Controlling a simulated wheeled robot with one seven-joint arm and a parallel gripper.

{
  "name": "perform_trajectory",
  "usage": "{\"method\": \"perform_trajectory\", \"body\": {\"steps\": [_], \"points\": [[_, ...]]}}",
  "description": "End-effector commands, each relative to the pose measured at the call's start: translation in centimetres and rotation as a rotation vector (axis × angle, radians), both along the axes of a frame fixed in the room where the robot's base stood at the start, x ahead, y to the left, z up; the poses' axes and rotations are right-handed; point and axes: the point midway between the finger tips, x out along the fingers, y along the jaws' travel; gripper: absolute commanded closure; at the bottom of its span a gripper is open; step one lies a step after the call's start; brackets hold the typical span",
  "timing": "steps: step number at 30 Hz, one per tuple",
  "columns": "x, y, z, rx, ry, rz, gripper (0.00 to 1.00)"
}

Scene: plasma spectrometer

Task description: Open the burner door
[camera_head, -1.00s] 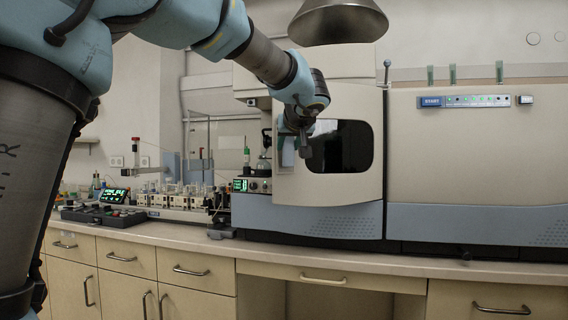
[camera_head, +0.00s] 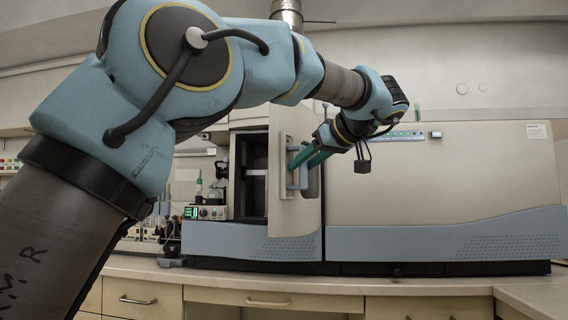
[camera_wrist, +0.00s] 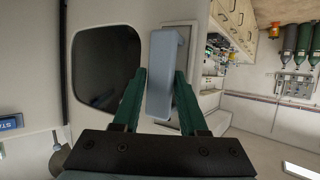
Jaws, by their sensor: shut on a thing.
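The burner door (camera_head: 286,205) of the spectrometer stands swung open in the head view, seen nearly edge-on, with the dark burner chamber (camera_head: 250,175) exposed to its left. The door's light blue handle (camera_wrist: 161,80) lies between my green fingers in the wrist view, beside the door's dark window (camera_wrist: 106,65). My gripper (camera_head: 303,161) is shut on the handle, reaching in from the right of the door. In the head view the fingers partly hide the handle.
The spectrometer's wide beige body (camera_head: 440,175) stands right of the door. A small unit with a green display (camera_head: 205,212) stands left of the chamber. The bench top (camera_head: 330,280) in front is clear. Gas cylinders (camera_wrist: 300,40) show far off in the wrist view.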

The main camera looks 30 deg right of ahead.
Motion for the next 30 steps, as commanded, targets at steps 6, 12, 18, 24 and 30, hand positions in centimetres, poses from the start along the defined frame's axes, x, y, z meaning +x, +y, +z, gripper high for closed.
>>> {"method": "perform_trajectory", "body": {"steps": [6, 12, 18, 24, 30], "points": [[-2.0, -2.4, 0.3, -0.002, -0.006, -0.009, 1.00], [-2.7, -3.2, 0.3, -0.002, -0.008, -0.006, 1.00], [-2.7, -3.3, 0.3, -0.002, -0.010, -0.004, 1.00], [-2.6, -3.3, 0.4, -0.002, -0.011, -0.002, 1.00], [-2.7, -3.3, 0.3, -0.002, -0.009, -0.001, 0.44]]}}
